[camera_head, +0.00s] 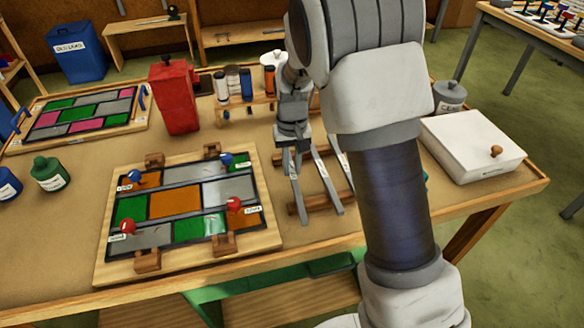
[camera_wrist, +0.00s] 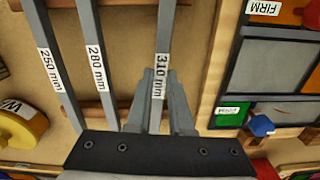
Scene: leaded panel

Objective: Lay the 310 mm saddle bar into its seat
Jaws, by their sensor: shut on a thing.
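My gripper (camera_head: 292,145) is shut on the 310 mm saddle bar (camera_head: 294,185), the bar nearest the panel. In the wrist view the fingers (camera_wrist: 160,82) close around the bar (camera_wrist: 166,30) beside its "310 mm" label. The bar appears to be still at the wooden rack (camera_head: 310,203); I cannot tell whether it is lifted. The leaded panel (camera_head: 172,235) lies left of the rack in a pale wooden frame. Brown wooden blocks (camera_head: 148,260) stand at its near and far edges. Which of them form the bar's seat is not clear.
The 280 mm bar (camera_wrist: 92,40) and 250 mm bar (camera_wrist: 48,50) lie beside the held bar. Red and blue knobs (camera_head: 234,204) stand up from the panel. A red container (camera_head: 174,95) and a bottle rack (camera_head: 245,103) stand behind. A white box (camera_head: 470,145) is at right.

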